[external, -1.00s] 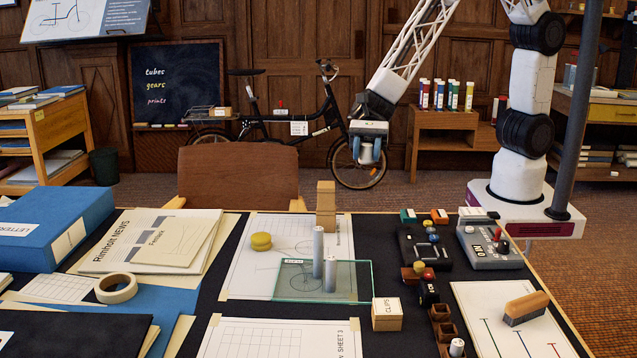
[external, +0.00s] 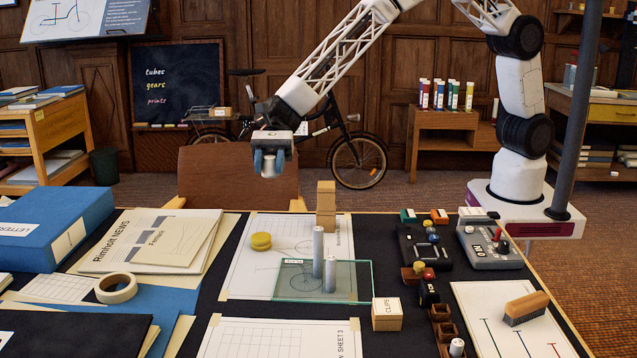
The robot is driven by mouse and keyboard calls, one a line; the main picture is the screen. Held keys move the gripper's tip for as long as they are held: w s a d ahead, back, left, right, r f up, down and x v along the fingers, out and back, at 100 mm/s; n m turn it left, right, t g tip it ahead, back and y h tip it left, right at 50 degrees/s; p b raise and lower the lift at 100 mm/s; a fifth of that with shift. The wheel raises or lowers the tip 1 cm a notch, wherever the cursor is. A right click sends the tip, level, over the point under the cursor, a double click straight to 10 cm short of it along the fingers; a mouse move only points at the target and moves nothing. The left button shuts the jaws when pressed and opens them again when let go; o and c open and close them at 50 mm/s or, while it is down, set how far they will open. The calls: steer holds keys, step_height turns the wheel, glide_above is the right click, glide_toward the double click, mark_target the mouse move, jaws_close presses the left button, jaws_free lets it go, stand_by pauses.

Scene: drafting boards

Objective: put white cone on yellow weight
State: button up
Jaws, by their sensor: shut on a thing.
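My gripper (external: 270,162) is shut on a small whitish piece, which I take to be the white cone (external: 268,167). The blue fingers cover its sides, so its full shape is hidden. It hangs in the air in front of the wooden chair back, above the far side of the table. The yellow weight (external: 261,241) is a low, round piece on the drawing sheet, below and apart from the gripper. Nothing rests on top of it.
Two pale upright cylinders (external: 318,246) stand by a clear green-edged plate (external: 292,291) right of the weight. Folders (external: 160,240) lie left. A card box labelled CLIPS (external: 387,316) stands at front right.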

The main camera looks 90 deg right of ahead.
steer(key=w+f, duration=0.1)
steer(key=w, duration=0.2)
glide_above(260, 239)
step_height(260, 239, down, 4)
steer(key=shift+f, duration=0.25)
steer(key=shift+f, duration=3.15)
steer(key=shift+f, duration=0.1)
steer(key=shift+f, duration=1.75)
steer(key=shift+f, duration=0.15)
